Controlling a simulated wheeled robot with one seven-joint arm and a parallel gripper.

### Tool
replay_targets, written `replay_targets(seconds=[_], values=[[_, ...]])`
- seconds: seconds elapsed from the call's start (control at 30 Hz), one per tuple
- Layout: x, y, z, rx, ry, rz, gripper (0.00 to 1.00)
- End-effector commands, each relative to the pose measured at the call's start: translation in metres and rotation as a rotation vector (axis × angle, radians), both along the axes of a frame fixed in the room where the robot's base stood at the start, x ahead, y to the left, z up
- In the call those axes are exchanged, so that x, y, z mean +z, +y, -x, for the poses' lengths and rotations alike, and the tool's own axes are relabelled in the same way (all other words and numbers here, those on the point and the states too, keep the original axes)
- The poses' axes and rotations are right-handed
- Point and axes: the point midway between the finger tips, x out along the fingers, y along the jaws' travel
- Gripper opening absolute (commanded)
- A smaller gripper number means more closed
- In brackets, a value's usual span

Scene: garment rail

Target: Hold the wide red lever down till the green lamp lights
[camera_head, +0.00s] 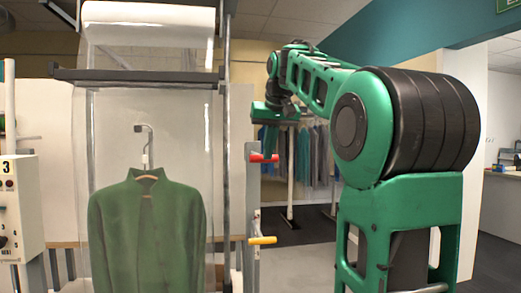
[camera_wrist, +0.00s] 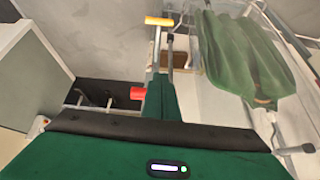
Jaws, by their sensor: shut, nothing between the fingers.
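The red lever (camera_head: 264,158) sticks out from a pale upright post beside the garment bagging frame. In the head view it looks about level. My gripper (camera_head: 270,150) points down with its green fingers shut and empty, the tips right at the lever. In the wrist view, the fingers (camera_wrist: 163,82) cover part of the red lever (camera_wrist: 137,93), whose red end shows at their left. I cannot tell whether they touch it. The control box (camera_head: 18,210) at the far left has small reddish lamps; I see no green lamp lit.
A yellow lever (camera_head: 262,240) sits lower on the same post, also in the wrist view (camera_wrist: 158,21). A green jacket (camera_head: 148,235) hangs on a hanger under clear film (camera_head: 150,110). A rail of clothes (camera_head: 310,150) stands behind. Grey floor (camera_head: 300,265) is open right of the post.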

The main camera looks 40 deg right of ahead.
Motion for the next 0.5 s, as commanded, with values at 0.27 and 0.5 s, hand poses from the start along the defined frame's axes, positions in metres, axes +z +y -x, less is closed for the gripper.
replay_targets(seconds=[0.27,0.5], values=[[0.074,-0.014,-0.027,0.007,-0.089,0.080,0.00],[0.108,-0.020,-0.036,0.013,-0.131,0.120,0.00]])
